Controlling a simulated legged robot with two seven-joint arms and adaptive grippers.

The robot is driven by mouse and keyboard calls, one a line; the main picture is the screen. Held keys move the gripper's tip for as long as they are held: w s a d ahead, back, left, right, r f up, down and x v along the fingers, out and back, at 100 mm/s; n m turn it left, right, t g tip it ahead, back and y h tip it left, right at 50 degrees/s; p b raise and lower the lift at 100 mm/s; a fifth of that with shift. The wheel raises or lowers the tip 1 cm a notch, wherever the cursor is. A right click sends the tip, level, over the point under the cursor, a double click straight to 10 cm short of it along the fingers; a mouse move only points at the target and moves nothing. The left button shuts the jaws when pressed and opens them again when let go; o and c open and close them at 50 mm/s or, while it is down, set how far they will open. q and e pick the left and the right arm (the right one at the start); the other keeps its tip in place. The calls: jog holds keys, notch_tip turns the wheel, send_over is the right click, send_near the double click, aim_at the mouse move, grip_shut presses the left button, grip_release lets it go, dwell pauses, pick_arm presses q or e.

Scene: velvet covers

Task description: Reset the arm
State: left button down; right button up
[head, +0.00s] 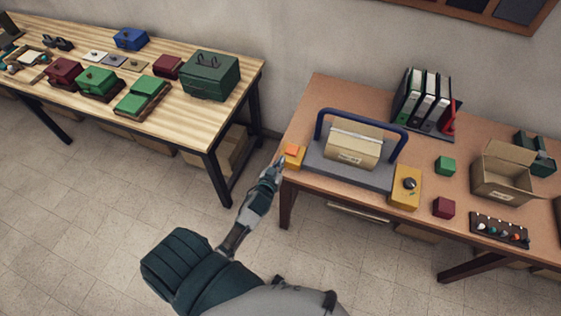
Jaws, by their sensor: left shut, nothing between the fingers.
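My left arm comes in from the bottom of the head view and reaches up toward the right-hand table. My left gripper (276,168) is shut and empty. It is at the near left edge of that table, just below and left of a small yellow block with an orange top (292,156). I cannot tell whether the fingertips touch the block. My right gripper is not in view.
The brown table (300,110) holds a grey stand (378,178) with a blue arch (362,116) over a cardboard box (350,147), a yellow box with a black knob (405,187), binders (428,98) and an open carton (503,182). A wooden table (215,118) with coloured boxes stands left. Floor between is clear.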

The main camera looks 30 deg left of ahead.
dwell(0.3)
pick_arm(q)
jog(key=s+d+f+m+g+h, duration=0.15)
jog(key=s+f, duration=0.25)
jog(key=f, duration=0.6)
jog(key=s+d+f+g, duration=0.2)
jog(key=s+f+g, duration=0.15)
jog(key=f, duration=0.65)
jog(key=s+d+f+m+g+h, duration=0.15)
jog(key=s+f, duration=0.25)
jog(key=f, duration=0.6)
jog(key=s+d+f+g, duration=0.1)
jog(key=s+f+g, duration=0.1)
jog(key=s+f, duration=0.4)
jog(key=s+d+f+m+g, duration=0.1)
jog(key=s+f, duration=0.6)
jog(key=s, duration=0.9)
jog(key=s+d+f+m+g+b, duration=0.1)
jog(key=s+f+g, duration=0.3)
jog(key=s, duration=0.8)
notch_tip(320, 180, down, 2)
jog(key=shift+d+f+h, duration=0.25)
jog(key=shift+d+h, duration=0.15)
jog(key=shift+d, duration=0.45)
jog(key=shift+g, duration=0.25)
